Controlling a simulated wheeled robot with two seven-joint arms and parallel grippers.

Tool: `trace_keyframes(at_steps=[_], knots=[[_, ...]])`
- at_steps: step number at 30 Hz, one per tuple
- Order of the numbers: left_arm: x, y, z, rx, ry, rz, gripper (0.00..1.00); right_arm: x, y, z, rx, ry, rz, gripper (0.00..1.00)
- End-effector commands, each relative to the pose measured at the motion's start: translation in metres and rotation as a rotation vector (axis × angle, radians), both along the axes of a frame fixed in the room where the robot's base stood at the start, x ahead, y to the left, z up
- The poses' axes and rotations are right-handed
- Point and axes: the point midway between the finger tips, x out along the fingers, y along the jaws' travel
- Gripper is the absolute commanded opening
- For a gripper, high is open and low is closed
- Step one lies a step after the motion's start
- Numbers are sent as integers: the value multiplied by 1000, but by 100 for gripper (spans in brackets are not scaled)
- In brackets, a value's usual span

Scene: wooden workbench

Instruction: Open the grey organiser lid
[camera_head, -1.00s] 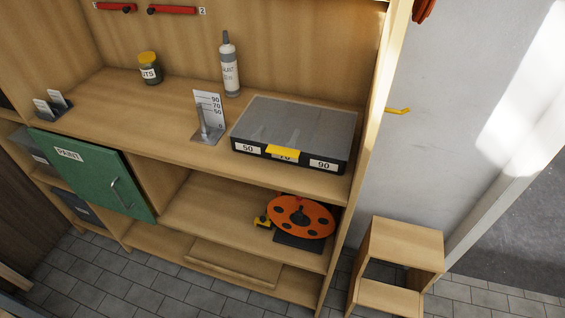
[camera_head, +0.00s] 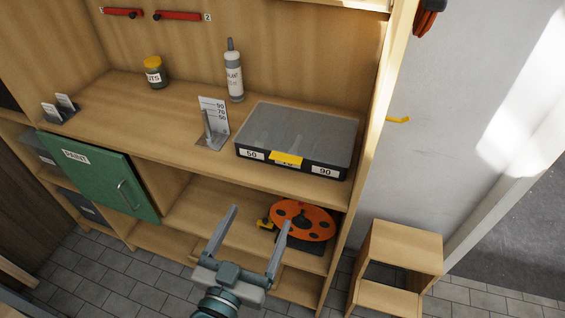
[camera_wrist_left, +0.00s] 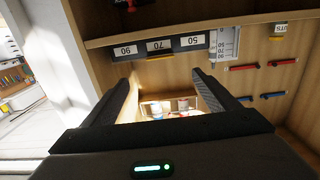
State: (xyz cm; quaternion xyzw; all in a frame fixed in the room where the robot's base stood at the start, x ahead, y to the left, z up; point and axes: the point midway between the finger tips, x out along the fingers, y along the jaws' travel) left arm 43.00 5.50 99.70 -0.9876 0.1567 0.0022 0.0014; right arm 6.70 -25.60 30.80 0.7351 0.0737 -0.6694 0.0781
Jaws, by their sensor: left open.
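The grey organiser (camera_head: 297,138) sits on the workbench top near its right end, with its lid down. A yellow latch (camera_head: 286,158) is at the middle of its front face, between labels 50 and 90. My left gripper (camera_head: 260,222) is open and empty in front of the lower shelf, below and in front of the organiser, apart from it. In the left wrist view the organiser's front (camera_wrist_left: 160,47) shows upside down beyond the open fingers (camera_wrist_left: 166,85), with the yellow latch by label 70. My right gripper is not in view.
A metal gauge stand (camera_head: 213,125) is just left of the organiser. A sealant bottle (camera_head: 234,75) and a yellow-lidded jar (camera_head: 155,72) stand behind. A wooden step stool (camera_head: 402,248) is at right.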

Motion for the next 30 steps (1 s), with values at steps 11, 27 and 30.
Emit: trace_keyframes(at_steps=[11,27,30], knots=[[-1,0,4,-4,-5,1,81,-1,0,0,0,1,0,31],[44,-14,6,-3,-6,1,81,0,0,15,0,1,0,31],[60,-19,7,-3,-6,1,81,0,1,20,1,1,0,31]])
